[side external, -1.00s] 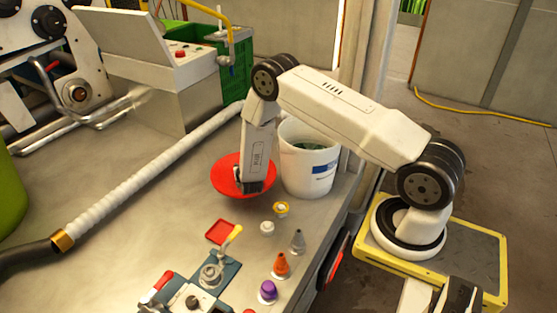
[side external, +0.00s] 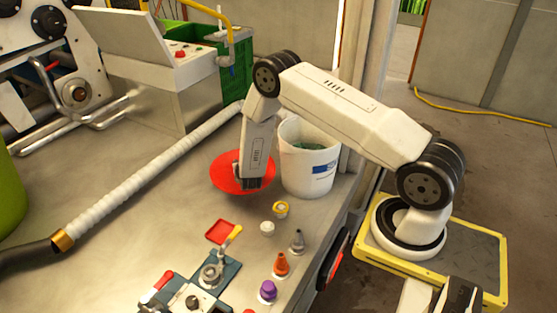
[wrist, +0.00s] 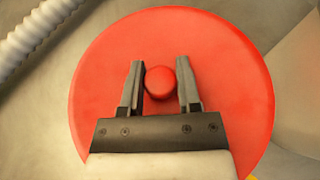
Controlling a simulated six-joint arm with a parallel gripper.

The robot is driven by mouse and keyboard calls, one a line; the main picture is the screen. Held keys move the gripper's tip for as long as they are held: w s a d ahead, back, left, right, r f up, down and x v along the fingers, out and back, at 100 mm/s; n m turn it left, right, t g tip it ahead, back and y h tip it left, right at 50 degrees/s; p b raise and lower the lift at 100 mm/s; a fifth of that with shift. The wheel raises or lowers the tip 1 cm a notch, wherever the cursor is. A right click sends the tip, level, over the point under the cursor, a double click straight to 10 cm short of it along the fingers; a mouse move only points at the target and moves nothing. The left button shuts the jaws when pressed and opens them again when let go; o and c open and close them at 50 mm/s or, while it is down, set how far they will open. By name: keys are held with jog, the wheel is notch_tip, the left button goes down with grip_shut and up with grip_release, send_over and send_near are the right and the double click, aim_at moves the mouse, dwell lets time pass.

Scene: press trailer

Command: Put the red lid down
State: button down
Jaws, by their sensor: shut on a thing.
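The red lid (side external: 225,174) is a flat round disc beside the white bucket (side external: 311,182), to its left. In the wrist view the lid (wrist: 105,80) fills the middle, with its round red knob (wrist: 160,83) between my two fingers. My gripper (side external: 251,184) points down over the lid and is shut on the knob; it also shows in the wrist view (wrist: 161,75). The lid lies at or just above the bench top; I cannot tell if it touches. My gripper hides part of the lid in the side view.
The bucket is open, with something green inside. A white ribbed hose (side external: 150,180) runs along the bench (side external: 130,255) on the left. Small bottles with orange (side external: 281,265) and purple (side external: 268,291) tops and a clamp fixture (side external: 205,285) stand in front.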

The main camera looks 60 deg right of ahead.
jog(key=w+d, duration=0.8)
jog(key=d, duration=0.4)
jog(key=shift+s+a+f, duration=0.1)
jog(key=shift+a+f, duration=0.05)
jog(key=shift+f, duration=1.25)
jog(key=shift+a+f, duration=0.15)
jog(key=shift+f, duration=1.2)
jog(key=shift+f, duration=0.15)
jog(key=shift+f, duration=1.9)
jog(key=shift+f, duration=0.2)
jog(key=shift+c, duration=1.6)
grip_release()
jog(key=shift+r, duration=0.25)
jog(key=shift+v, duration=5.95)
